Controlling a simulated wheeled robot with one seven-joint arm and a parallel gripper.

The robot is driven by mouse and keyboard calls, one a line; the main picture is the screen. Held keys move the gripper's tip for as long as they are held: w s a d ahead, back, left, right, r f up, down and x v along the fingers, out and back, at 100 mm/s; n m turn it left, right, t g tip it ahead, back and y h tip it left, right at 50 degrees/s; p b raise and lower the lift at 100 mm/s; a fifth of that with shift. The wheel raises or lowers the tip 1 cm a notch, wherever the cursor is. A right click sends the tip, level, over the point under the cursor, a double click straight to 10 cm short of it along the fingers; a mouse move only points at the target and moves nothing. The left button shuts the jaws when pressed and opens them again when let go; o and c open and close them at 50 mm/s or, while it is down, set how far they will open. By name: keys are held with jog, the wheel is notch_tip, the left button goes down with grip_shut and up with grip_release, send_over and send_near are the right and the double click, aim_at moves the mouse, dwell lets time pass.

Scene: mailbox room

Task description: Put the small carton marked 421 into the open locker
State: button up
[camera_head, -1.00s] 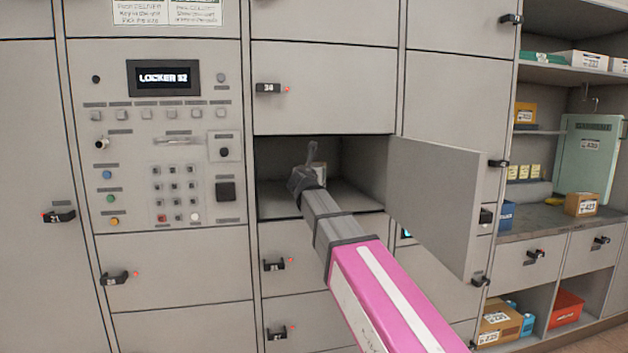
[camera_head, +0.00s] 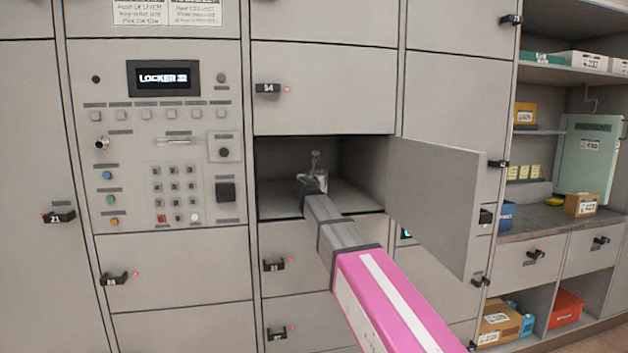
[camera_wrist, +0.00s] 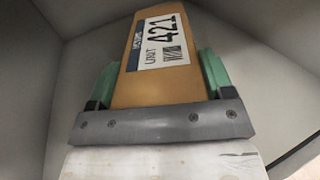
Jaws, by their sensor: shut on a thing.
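The small brown carton (camera_wrist: 157,89) fills the middle of the wrist view, its white label reading "UNIT 421" facing the camera. My gripper (camera_wrist: 157,80) is shut on it, with a green finger pad against each side. Grey walls surround the carton in that view. In the head view my gripper (camera_head: 314,180) reaches inside the open locker (camera_head: 350,195), above its floor. The carton is mostly hidden behind my gripper there. The locker door (camera_head: 440,205) stands swung open to the right. I cannot tell whether the carton touches the locker floor.
A control panel (camera_head: 155,190) with a screen and keypad is left of the locker. Closed lockers surround the opening. Shelves at the right hold other boxes, including a brown carton (camera_head: 581,205) on the counter (camera_head: 545,222). The open door bounds the space on my arm's right.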

jog(key=o, duration=1.1)
jog(key=shift+f, duration=0.1)
jog(key=shift+o, duration=0.2)
jog(key=s+a, duration=0.1)
jog(key=s, duration=1.1)
jog(key=shift+a, duration=0.2)
